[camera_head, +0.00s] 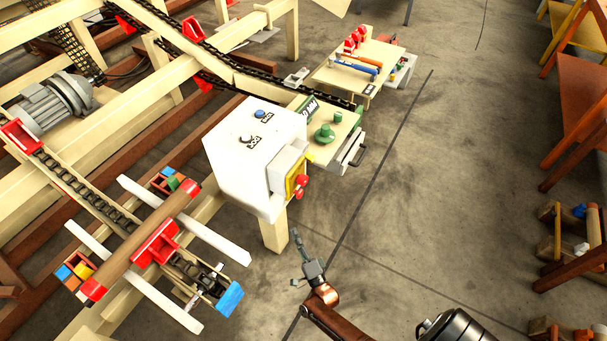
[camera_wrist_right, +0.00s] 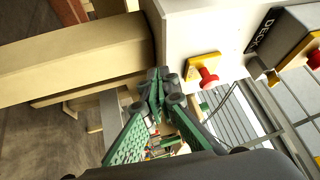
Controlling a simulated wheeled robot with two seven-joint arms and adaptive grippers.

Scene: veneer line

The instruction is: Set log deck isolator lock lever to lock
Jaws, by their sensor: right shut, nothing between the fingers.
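A white cabinet (camera_head: 252,150) stands beside the log deck, with a yellow plate (camera_head: 291,182) and red knob or lever parts (camera_head: 300,188) on its right side. In the right wrist view a red knob (camera_wrist_right: 208,76) sits on a yellow plate (camera_wrist_right: 194,67). A grey box (camera_wrist_right: 291,47) marked "DECK" is to its right, with another red knob (camera_wrist_right: 314,59) at the picture's edge. I cannot tell the lever's setting. My right gripper (camera_head: 300,250) is shut and empty, below and apart from the red parts; its closed fingers also show in the wrist view (camera_wrist_right: 158,88). My left gripper is out of view.
A log (camera_head: 146,240) rests on the chain deck at left. Bare floor (camera_head: 420,180) lies right of the cabinet; wooden racks (camera_head: 575,130) stand far right.

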